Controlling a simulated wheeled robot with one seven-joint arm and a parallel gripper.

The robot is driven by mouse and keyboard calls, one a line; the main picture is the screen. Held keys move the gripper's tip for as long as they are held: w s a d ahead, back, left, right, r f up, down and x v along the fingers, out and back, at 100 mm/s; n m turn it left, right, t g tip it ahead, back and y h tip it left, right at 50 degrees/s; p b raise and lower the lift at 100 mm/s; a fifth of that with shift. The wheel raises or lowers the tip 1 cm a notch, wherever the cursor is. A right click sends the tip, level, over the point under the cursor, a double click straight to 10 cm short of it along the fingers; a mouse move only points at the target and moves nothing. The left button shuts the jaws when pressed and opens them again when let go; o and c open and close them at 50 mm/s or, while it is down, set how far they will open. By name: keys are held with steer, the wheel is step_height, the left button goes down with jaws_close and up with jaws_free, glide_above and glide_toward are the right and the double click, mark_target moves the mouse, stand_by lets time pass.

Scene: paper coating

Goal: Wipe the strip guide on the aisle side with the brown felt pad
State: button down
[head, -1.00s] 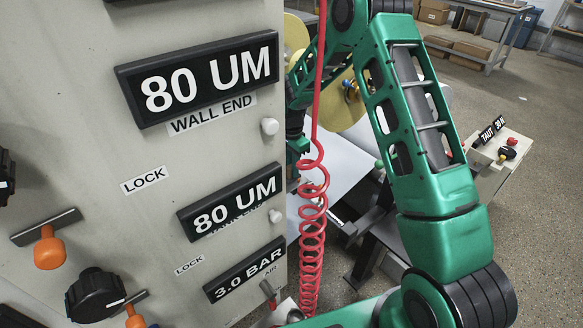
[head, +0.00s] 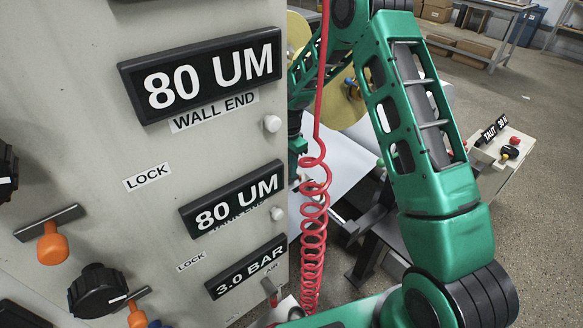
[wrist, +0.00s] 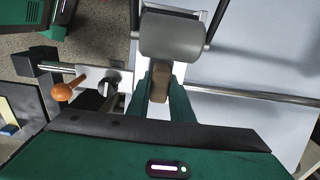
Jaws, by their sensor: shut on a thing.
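My gripper (wrist: 161,98) is in the wrist view, with its two dark green fingers closed on the brown felt pad (wrist: 160,83). The pad shows as a small brown block between the fingers, just below a grey roller (wrist: 172,36). A pale metal plate (wrist: 120,76) lies by the fingers on the left. I cannot tell which part is the strip guide on the aisle side, or whether the pad touches it. In the head view my gripper and the pad are hidden or out of frame.
An orange-brown handle (wrist: 62,92) and a black knob (wrist: 108,87) sit left of the fingers. A metal rod (wrist: 255,97) runs right over a pale sheet (wrist: 270,60). In the head view, a control panel (head: 85,150) and a red coiled hose (head: 314,225) stand close to my arm.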

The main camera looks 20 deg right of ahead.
steer(key=shift+s+a, duration=0.3)
steer(key=shift+a, duration=0.5)
steer(key=shift+w+d, duration=0.35)
steer(key=shift+d, duration=0.5)
steer(key=shift+w+d, duration=0.35)
steer(key=shift+d, duration=0.5)
steer(key=shift+a, duration=0.15)
steer(key=shift+s+a, duration=0.35)
steer(key=shift+a, duration=0.4)
steer(key=shift+s+a, duration=0.35)
steer(key=shift+a, duration=0.4)
steer(key=shift+d, duration=0.15)
steer(key=shift+a, duration=0.2)
